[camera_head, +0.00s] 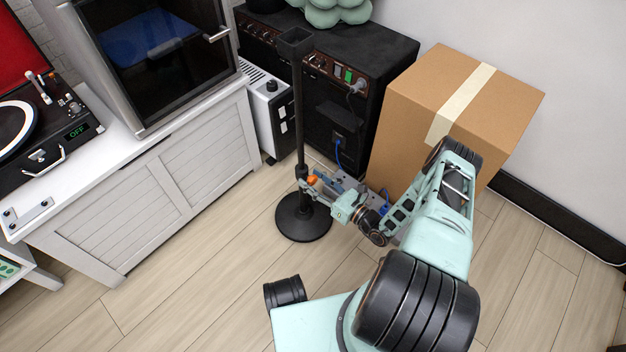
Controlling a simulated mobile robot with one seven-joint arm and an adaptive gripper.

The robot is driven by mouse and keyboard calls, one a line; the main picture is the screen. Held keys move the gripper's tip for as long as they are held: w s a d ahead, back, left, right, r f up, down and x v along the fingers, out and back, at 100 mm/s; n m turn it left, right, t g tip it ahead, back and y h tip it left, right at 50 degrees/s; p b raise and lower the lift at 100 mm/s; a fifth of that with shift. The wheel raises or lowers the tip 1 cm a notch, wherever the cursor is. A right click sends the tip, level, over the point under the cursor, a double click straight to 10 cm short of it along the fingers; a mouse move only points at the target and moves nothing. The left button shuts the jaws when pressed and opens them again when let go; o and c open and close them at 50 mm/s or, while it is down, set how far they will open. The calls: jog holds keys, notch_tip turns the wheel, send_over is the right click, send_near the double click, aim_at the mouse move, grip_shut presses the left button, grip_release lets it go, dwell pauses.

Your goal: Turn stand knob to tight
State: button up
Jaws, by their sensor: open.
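The black stand (299,120) is upright on the floor in the head view, with a round black base (303,222) and a square, cup-like top. A small orange piece (312,181) shows at the lower part of its pole and looks like the knob; its setting is too small to read. My gripper (308,186) comes in from the right, low on the pole. Its open grey fingers are at the orange piece and partly hide it. I cannot tell whether they touch it.
A black amplifier (372,62) and a white heater (268,117) stand behind the pole. A cardboard box (412,90) is close behind my arm. A white cabinet (150,200) is at the left. Bare wooden floor (190,290) lies in front.

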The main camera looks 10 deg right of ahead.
jog(key=v, duration=0.7)
jog(key=shift+s, duration=0.15)
jog(key=shift+s+d, duration=0.1)
jog(key=shift+d, duration=0.15)
